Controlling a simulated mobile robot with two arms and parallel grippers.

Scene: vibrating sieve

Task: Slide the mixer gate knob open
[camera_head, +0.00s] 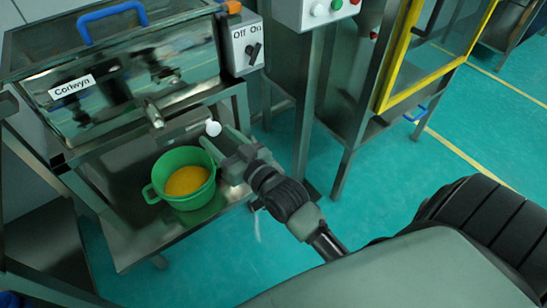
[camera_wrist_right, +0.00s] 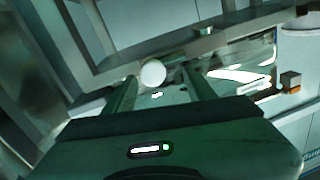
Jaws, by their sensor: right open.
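The white ball-shaped knob (camera_head: 213,128) is at the right front of the mixer (camera_head: 130,75), near the short spout. It also shows in the right wrist view (camera_wrist_right: 153,73). My right gripper (camera_head: 220,144) is open with its fingers pointing at the knob. In the right wrist view the knob appears between the two fingertips (camera_wrist_right: 163,80), nearer the left finger. Whether a finger touches it I cannot tell. The gate itself cannot be made out. My left gripper is not in view.
A green bucket (camera_head: 160,193) holding yellow-orange material stands on the metal shelf (camera_head: 140,240) under the spout, close to my right gripper. An Off/On switch box (camera_head: 241,45) is on the mixer's right. A yellow-edged frame (camera_head: 385,85) stands further right. Green floor (camera_head: 390,185) is open between.

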